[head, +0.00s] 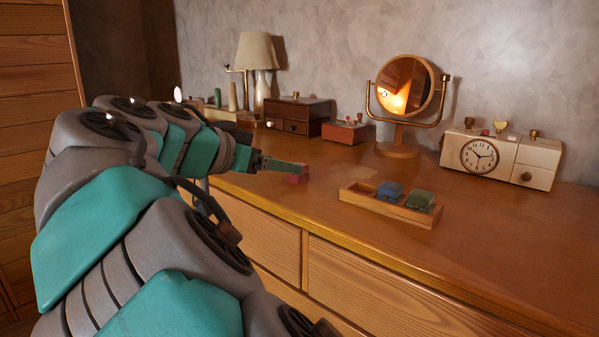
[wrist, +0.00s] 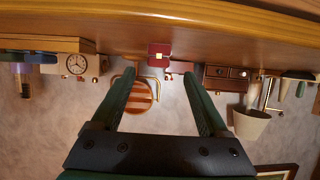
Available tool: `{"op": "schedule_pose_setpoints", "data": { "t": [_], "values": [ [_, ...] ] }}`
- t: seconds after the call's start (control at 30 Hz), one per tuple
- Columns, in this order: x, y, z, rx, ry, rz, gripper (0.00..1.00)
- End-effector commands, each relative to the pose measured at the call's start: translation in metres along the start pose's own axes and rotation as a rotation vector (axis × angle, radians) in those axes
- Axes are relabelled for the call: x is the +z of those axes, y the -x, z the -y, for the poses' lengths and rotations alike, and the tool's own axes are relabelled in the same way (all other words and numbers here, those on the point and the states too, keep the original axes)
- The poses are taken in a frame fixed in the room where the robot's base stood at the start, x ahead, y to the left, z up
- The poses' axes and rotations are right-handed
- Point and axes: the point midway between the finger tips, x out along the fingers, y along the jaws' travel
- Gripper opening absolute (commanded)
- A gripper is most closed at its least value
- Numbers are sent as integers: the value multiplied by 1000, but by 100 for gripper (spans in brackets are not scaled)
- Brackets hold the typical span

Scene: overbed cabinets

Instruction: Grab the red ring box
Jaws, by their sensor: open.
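The small red ring box (head: 298,178) sits on the wooden dresser top near its front edge. In the head view my gripper (head: 287,166) reaches over from the left, and a green finger partly covers the box's top. In the wrist view, which is upside down, the red ring box (wrist: 159,50) shows with a small gold clasp, centred in line with the gap between my fingers. My gripper (wrist: 158,74) is open, with a finger to each side and nothing between them. The box appears just beyond the fingertips; I cannot tell the exact distance.
A wooden tray (head: 364,204) with a blue box (head: 389,190) and a green box (head: 421,200) lies to the right. A round mirror (head: 405,87), a clock cabinet (head: 527,160), a red-brown box (head: 345,132), a drawer chest (head: 298,115) and a lamp (head: 257,52) stand behind.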

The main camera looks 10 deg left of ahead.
Motion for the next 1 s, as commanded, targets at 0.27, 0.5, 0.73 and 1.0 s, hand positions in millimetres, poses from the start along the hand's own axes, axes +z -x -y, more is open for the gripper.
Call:
{"op": "schedule_pose_setpoints", "data": {
  "t": [0.27, 0.5, 0.73, 1.0],
  "values": [
    [-4, -36, -4, 3, 1, 3, 78],
    [-5, -48, -3, -2, -1, 0, 78],
    [-5, -48, -3, -1, 0, 0, 62],
    [-5, -48, -3, -1, 0, 0, 31]
  ]
}}
